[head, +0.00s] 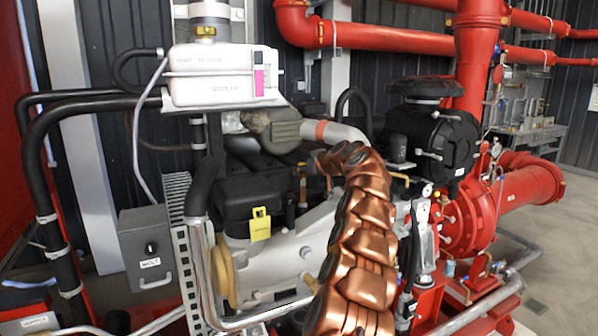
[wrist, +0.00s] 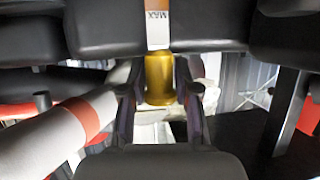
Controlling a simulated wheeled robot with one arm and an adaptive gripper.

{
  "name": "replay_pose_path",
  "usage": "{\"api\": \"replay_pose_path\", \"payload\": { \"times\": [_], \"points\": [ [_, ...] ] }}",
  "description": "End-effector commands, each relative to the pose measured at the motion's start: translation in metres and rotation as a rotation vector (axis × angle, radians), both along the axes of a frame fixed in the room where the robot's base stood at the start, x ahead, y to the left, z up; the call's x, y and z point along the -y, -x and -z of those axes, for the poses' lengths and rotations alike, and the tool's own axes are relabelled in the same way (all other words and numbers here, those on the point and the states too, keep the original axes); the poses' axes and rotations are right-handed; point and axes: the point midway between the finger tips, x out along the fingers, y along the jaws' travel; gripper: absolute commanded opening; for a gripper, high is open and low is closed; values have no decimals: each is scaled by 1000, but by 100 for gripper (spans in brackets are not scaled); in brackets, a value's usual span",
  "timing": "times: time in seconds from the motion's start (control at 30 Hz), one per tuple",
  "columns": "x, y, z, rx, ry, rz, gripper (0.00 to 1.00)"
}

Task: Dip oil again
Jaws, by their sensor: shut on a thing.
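In the wrist view, my gripper (wrist: 160,104) has its two dark fingers on either side of a gold cylindrical piece and is shut on the dipstick. The gold part (wrist: 159,80) sits between the fingertips. A pale strip of the dipstick marked MAX (wrist: 157,28) runs up from it, in front of large dark shapes. In the head view, a thin brass upright piece (head: 302,186) stands behind the engine's middle; I cannot tell if it is the same part. My gripper is not clear in the head view. The dipstick's tip is not visible.
The engine (head: 290,248) has a yellow tag (head: 260,225) on it. A white coolant tank (head: 222,76) stands above at the left. A white pipe with a red band (wrist: 82,118) runs close by. Red pump piping (head: 520,200) fills the right; open floor lies beyond.

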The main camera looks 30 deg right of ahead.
Motion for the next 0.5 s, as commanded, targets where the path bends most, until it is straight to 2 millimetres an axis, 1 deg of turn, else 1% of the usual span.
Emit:
{"api": "replay_pose_path", "payload": {
  "times": [0.3, 0.5],
  "points": [
    [0, 0, 2, 0, 0, 0, 0],
    [0, 0, 17, 0, 0, 0, 0]
  ]
}}
